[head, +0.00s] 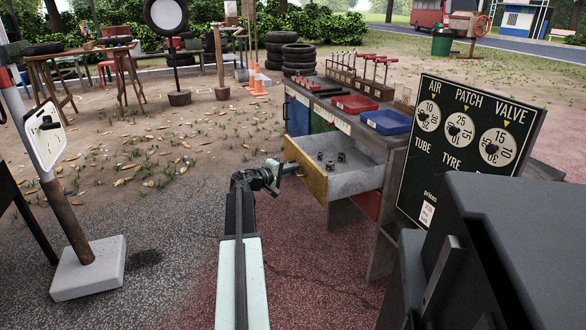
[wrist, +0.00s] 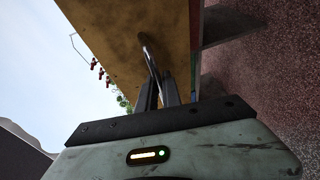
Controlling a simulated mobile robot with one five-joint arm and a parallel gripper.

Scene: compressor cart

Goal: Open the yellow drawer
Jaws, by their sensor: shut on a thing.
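The yellow drawer (head: 304,172) stands pulled out of the workbench in the head view, its grey inside showing. Several small dark parts (head: 331,160) stand in it. My gripper (head: 290,168) is at the drawer's front face. In the wrist view, the yellow front (wrist: 115,35) fills the upper middle, and its curved metal handle (wrist: 149,52) runs down between the fingers of my gripper (wrist: 158,92). The fingers are shut on the handle. The exact contact is partly hidden.
The workbench (head: 398,142) carries a red tray (head: 355,104) and a blue tray (head: 387,121). A black price board (head: 467,150) stands at the right. A sign post on a pale block (head: 90,268) stands at the left. The ground before the drawer is clear.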

